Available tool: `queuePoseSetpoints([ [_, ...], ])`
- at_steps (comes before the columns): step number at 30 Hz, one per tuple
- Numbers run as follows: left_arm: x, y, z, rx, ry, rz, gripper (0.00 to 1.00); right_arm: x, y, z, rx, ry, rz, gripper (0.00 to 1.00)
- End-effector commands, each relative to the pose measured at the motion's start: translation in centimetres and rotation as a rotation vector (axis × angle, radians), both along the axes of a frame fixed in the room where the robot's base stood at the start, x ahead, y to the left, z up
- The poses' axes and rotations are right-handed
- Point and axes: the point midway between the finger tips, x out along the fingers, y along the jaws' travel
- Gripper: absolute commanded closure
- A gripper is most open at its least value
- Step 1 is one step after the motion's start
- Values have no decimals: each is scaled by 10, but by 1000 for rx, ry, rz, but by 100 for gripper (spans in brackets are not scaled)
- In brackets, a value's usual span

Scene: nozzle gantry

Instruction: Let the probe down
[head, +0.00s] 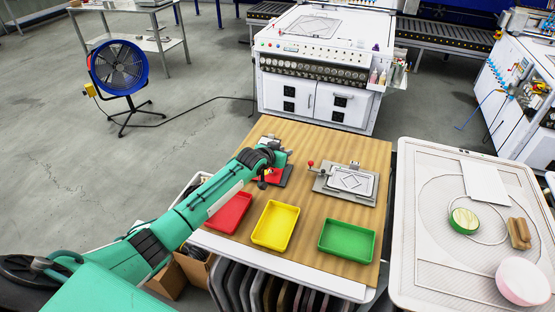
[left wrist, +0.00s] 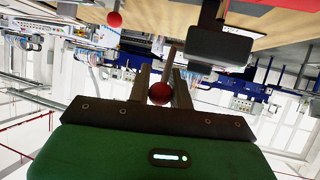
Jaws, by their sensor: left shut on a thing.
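My left gripper (head: 270,168) is at the back left of the wooden table, over a small dark fixture (head: 286,176) with a red part on it. In the left wrist view its two fingers (left wrist: 162,90) are shut on a red ball knob (left wrist: 159,93). The arm and hand hide most of this fixture in the head view, and I cannot make out the probe or its height. A dark block (left wrist: 219,45) is beyond the fingers in the wrist view. A second red knob (head: 311,163) belongs to the grey fixture (head: 347,182) to the right. My right gripper is not in view.
Red (head: 229,212), yellow (head: 275,225) and green (head: 347,240) trays stand empty along the table's front. A white cart (head: 440,270) with a pink bowl is on the right. A white machine (head: 318,104) stands behind the wooden table (head: 300,140).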

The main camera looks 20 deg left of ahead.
Motion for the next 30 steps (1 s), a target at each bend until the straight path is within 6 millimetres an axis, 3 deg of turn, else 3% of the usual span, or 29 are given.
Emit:
queuePoseSetpoints([
  [1, 7, 1, 7, -2, 31, 2, 100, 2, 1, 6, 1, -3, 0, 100],
  [10, 24, 2, 9, -32, 285, 2, 100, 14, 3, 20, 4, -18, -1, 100],
  [21, 34, 3, 5, -56, 512, 2, 100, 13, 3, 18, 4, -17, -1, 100],
  [30, 36, 3, 4, -61, 579, 0, 100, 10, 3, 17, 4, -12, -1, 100],
])
